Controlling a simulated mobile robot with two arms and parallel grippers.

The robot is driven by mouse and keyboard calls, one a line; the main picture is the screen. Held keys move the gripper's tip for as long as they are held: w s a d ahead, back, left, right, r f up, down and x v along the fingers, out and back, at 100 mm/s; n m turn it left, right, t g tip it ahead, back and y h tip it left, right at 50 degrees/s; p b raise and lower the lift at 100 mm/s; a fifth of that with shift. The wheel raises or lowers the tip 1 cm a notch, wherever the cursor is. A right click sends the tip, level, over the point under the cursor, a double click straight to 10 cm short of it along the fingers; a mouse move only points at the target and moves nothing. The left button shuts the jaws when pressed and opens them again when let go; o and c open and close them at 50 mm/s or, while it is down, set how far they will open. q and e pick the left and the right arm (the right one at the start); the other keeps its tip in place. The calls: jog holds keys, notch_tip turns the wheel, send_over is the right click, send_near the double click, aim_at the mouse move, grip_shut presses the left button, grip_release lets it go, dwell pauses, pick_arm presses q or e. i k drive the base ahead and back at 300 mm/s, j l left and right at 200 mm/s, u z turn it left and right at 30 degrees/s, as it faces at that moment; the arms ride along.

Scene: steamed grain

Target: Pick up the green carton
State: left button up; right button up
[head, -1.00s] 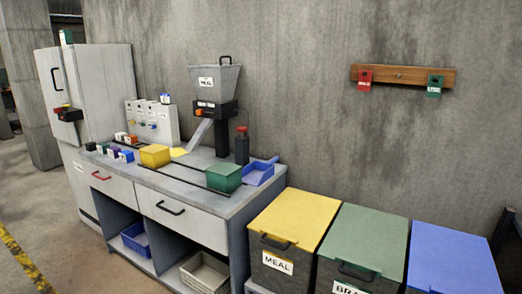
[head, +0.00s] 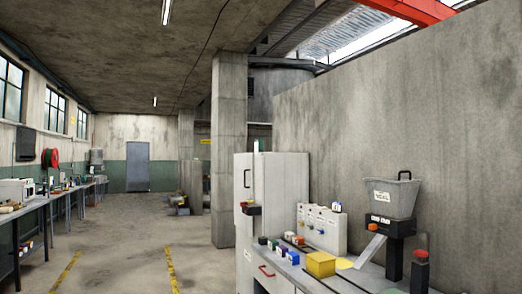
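A small, narrow green and white carton (head: 257,146) stands upright on top of the tall white cabinet (head: 283,185), near its left front corner. It is far off and small, so its markings cannot be read. Neither of my grippers shows in the head view.
Right of the cabinet, a workbench (head: 345,279) holds small coloured boxes, a yellow bin (head: 320,264), a white panel (head: 322,228) and a grey hopper (head: 392,197). A concrete pillar (head: 229,150) stands behind the cabinet. Open floor (head: 130,250) with yellow lines lies to the left.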

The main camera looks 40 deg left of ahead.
aim_at(259, 145)
jog(key=i+j+u, duration=0.3)
jog(key=j+u, duration=0.15)
jog(key=i+j+u, duration=0.4)
jog(key=j, duration=0.15)
jog(key=i+j+u, duration=0.55)
jog(key=i+u, duration=0.55)
jog(key=i, duration=1.8)
